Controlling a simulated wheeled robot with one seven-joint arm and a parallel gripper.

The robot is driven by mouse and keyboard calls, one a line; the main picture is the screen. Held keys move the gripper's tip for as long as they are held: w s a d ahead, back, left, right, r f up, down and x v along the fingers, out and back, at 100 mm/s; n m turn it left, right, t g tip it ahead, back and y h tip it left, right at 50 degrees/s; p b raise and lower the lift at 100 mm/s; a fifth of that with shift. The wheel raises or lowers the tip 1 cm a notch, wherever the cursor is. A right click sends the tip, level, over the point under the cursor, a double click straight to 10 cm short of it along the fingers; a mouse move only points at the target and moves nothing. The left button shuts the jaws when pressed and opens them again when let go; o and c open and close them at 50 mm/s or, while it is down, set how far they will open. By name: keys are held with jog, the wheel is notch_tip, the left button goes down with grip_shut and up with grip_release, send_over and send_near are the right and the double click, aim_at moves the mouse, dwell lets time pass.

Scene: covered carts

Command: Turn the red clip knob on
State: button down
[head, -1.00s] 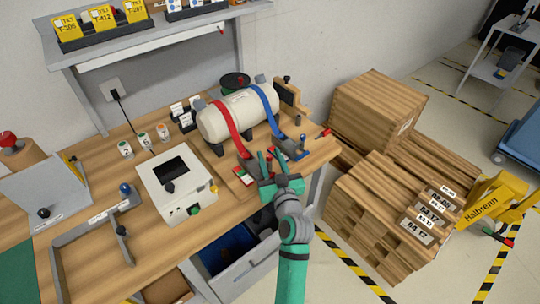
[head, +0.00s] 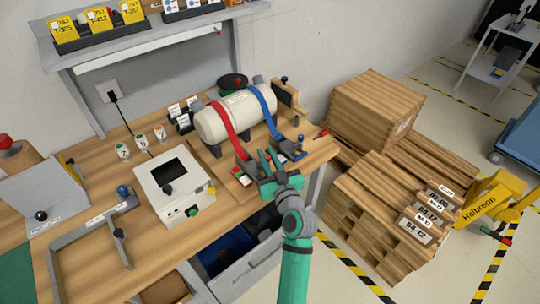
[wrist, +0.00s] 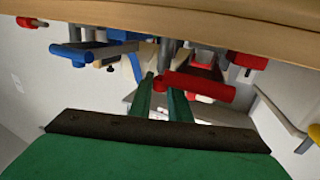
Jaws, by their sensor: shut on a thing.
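The red strap (head: 226,121) runs over a cream cylinder (head: 208,128) and down to a dark clip (head: 247,165) on the bench. The red clip knob (wrist: 208,88) shows in the wrist view as a red bar at the fingertips. My gripper (head: 268,157) is at the red clip, shut on the knob; its green fingers also show in the wrist view (wrist: 163,92). In the head view the fingers and hand hide most of the knob. The blue clip (head: 291,148) stands just right of my gripper.
A white box with a dark screen (head: 175,187) stands left of the clip. An open drawer (head: 245,262) lies below the bench edge. Wooden crates (head: 372,105) stand on the floor to the right. A small red-handled item (head: 322,133) lies near the bench's right corner.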

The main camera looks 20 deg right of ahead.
jog(key=shift+s+f+n+y, duration=0.15)
jog(key=shift+n+y, duration=0.15)
jog(key=shift+y, duration=0.3)
jog(key=c, duration=1.7)
grip_release()
jog(key=shift+s, duration=0.1)
jog(key=shift+o, duration=0.2)
jog(key=shift+d, duration=0.1)
jog(key=s, duration=1)
jog(key=shift+s+d, duration=0.3)
jog(key=shift+s, duration=0.05)
